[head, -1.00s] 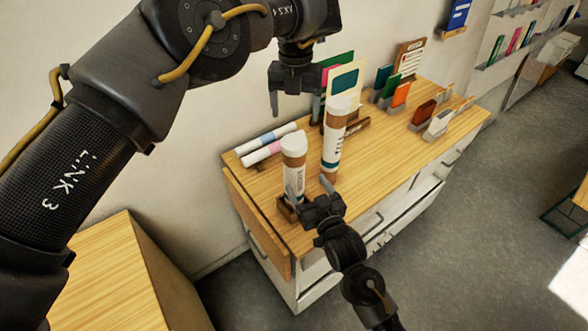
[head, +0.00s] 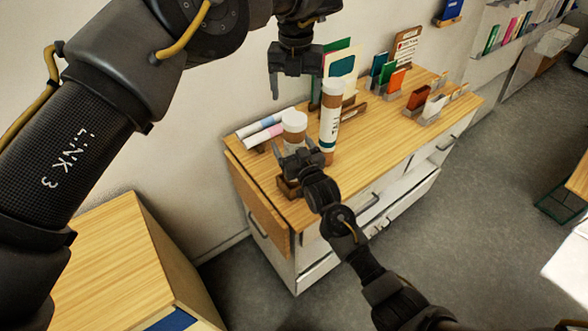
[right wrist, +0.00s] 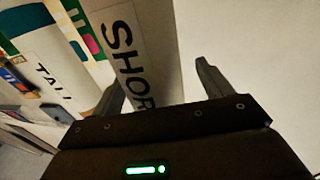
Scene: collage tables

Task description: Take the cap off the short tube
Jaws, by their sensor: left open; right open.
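The short tube (head: 292,142) is brown with a pale label and a white cap (head: 294,121); it stands upright in a small wooden holder (head: 288,187) on the cabinet top. My right gripper (head: 293,152) is open in front of it and hides its lower part. In the right wrist view the short tube (right wrist: 140,45), lettered "SHOR", shows between the open fingers, nearer the left one; contact cannot be told. My left gripper (head: 296,92) is open and empty, pointing down above and behind the short tube's cap.
The taller tube (head: 329,125) stands close to the right, also white-capped. Rolled papers (head: 264,131) lie behind to the left. Card holders (head: 392,82) stand farther along the cabinet (head: 375,135). The cabinet top's front right stretch is clear.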

